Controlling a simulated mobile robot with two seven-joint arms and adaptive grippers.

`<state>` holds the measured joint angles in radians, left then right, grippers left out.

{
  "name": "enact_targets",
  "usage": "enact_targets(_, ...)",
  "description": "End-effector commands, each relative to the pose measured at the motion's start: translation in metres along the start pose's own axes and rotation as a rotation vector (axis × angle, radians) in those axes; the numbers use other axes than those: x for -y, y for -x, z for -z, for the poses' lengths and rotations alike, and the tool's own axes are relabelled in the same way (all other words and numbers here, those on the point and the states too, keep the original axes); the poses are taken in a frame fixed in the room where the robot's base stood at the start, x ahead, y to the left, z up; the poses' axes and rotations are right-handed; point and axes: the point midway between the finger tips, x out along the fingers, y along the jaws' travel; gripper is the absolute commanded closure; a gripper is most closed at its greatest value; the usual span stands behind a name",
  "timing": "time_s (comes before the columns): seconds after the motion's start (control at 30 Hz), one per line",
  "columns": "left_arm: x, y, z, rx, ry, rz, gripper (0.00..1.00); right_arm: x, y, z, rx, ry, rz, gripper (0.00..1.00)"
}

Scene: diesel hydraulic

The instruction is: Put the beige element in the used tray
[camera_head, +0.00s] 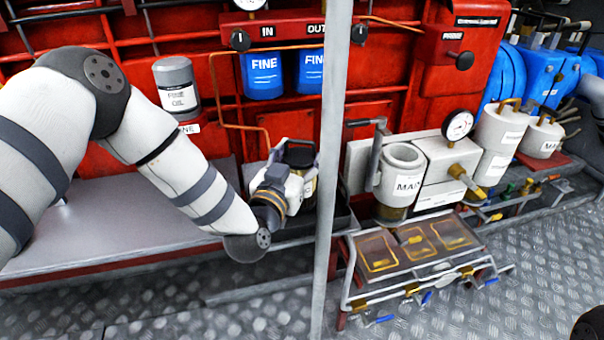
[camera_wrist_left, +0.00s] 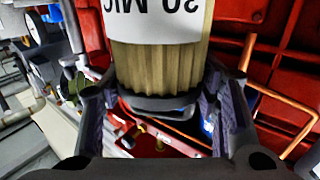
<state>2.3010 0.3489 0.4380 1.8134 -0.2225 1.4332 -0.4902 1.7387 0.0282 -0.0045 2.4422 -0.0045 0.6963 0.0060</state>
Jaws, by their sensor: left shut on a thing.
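The beige element (camera_wrist_left: 158,62) is pleated, with a white label reading "30 MIC" upside down and a dark end cap. It fills the space between the fingers of my left gripper (camera_wrist_left: 158,108), which is shut on it. In the head view my left gripper (camera_head: 285,178) is left of the grey post, and the element (camera_head: 310,188) shows only partly behind it. A dark tray (camera_head: 338,222) lies below and behind the gripper, partly hidden by the post. I cannot read any "used" marking on it, or tell whether the element touches it.
A grey upright post (camera_head: 332,120) stands just right of my left gripper. A grey bench (camera_head: 120,215) lies left, with a fine oil can (camera_head: 177,88) behind. A white filter housing (camera_head: 397,178) with a lever stands right, above a framed tray (camera_head: 410,250).

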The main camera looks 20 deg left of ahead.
Motion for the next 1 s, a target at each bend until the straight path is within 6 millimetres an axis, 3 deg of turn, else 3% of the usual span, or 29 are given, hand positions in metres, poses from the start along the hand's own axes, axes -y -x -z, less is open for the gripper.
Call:
enact_targets(0.03,-0.001,0.002,-0.015,0.005,0.001,0.0,0.93,0.0,-0.01,0.0,0.015,0.0,-0.001,1.0)
enact_targets(0.13,-0.003,0.006,-0.032,0.004,0.0,0.001,0.93,0.0,-0.022,0.0,0.033,0.0,-0.001,1.0)
enact_targets(0.5,-0.003,0.006,-0.031,-0.004,-0.001,0.0,0.93,0.0,-0.021,0.0,0.032,-0.001,-0.001,1.0)
enact_targets(0.53,-0.003,0.006,-0.03,-0.004,-0.001,0.0,0.38,0.0,-0.02,0.0,0.031,-0.001,-0.001,1.0)
enact_targets(0.6,-0.003,0.006,-0.03,-0.004,-0.001,0.0,0.25,0.0,-0.02,0.0,0.031,-0.001,-0.001,1.0)
enact_targets(1.0,-0.004,0.011,-0.025,-0.003,-0.001,-0.001,0.25,0.0,-0.018,0.0,0.027,-0.001,-0.001,1.0)
